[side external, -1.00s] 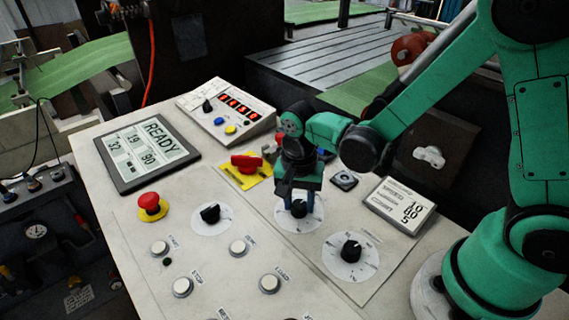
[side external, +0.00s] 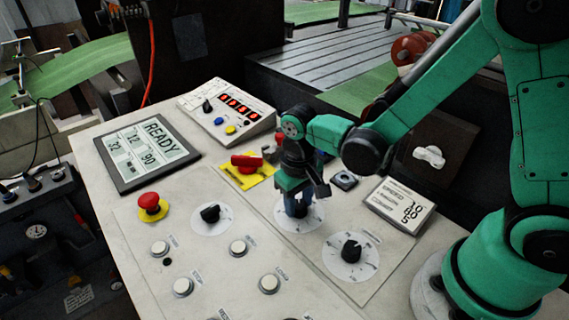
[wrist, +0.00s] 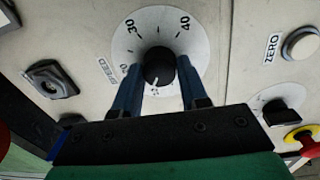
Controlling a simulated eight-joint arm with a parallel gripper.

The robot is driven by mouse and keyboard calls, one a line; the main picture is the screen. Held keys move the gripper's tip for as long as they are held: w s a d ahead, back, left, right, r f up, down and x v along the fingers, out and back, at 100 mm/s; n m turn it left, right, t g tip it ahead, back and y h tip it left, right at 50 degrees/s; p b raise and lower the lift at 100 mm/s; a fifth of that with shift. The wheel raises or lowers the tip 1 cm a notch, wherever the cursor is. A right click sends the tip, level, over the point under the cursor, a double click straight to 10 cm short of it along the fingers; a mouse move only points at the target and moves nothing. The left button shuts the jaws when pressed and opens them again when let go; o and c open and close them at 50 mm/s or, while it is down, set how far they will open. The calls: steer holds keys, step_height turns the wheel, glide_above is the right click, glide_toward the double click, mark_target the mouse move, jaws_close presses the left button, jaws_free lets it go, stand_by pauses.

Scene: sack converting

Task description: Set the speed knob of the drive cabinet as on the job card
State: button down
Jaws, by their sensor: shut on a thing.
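The black speed knob (wrist: 159,66) sits on a white dial (wrist: 140,32) marked SPEED in the wrist view. My gripper (wrist: 158,84) is shut on the knob, with one blue finger on each side. The knob's white pointer line points down, toward my gripper's body; the number there is partly hidden. In the side view my gripper (side external: 297,207) hides the knob, and only the dial's rim (side external: 298,227) shows. The job card (side external: 399,205) stands at the right on the panel, with small lines and large figures that are hard to read. The display (side external: 146,150) shows READY, 32, 12 and 90.
Other dials with black knobs lie front right (side external: 351,250) and left (side external: 210,213). A red mushroom button (side external: 149,201), a red switch on a yellow plate (side external: 246,163) and several white buttons stand around.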

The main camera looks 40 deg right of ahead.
mark_target(298, 205)
steer(key=shift+n, duration=1.3)
steer(key=shift+c, duration=2.3)
jaws_free()
steer(key=shift+r, duration=0.15)
steer(key=shift+a+r, duration=0.1)
steer(key=shift+r, duration=2.6)
